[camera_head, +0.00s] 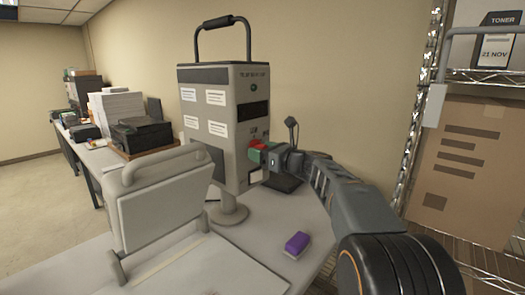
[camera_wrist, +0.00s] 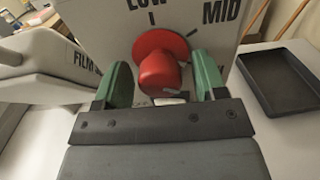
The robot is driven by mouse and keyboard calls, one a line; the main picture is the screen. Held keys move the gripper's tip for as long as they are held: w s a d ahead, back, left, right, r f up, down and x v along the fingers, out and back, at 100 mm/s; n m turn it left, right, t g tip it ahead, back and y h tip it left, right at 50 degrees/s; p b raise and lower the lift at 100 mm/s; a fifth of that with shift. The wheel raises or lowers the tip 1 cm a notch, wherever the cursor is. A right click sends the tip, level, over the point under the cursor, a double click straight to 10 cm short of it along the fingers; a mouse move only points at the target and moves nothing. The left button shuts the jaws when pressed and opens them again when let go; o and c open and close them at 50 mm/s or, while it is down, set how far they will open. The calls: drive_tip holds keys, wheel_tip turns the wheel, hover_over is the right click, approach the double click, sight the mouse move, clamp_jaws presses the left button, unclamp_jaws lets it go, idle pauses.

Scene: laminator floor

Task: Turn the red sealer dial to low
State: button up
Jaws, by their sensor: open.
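The red sealer dial (camera_wrist: 158,72) is on the front panel of a grey machine (camera_head: 213,122), close ahead in the wrist view. Its panel carries the marks LOW at upper left and MID at upper right. My gripper (camera_wrist: 163,82) is open, with one green finger on each side of the dial's knob. Gaps show between the fingers and the knob. In the head view my gripper (camera_head: 262,156) is at the machine's lower front and covers part of the dial (camera_head: 254,143). The dial's pointer setting is not clear.
A black tray (camera_wrist: 283,82) lies on the table right of the machine. A grey hinged panel (camera_head: 165,195) stands at the front left. A purple block (camera_head: 297,244) lies near the table's right edge. Wire shelves with a cardboard box (camera_head: 455,165) stand at right.

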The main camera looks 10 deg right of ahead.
drive_tip(key=shift+c, duration=0.3)
drive_tip(key=c, duration=0.9)
drive_tip(key=shift+o, duration=0.2)
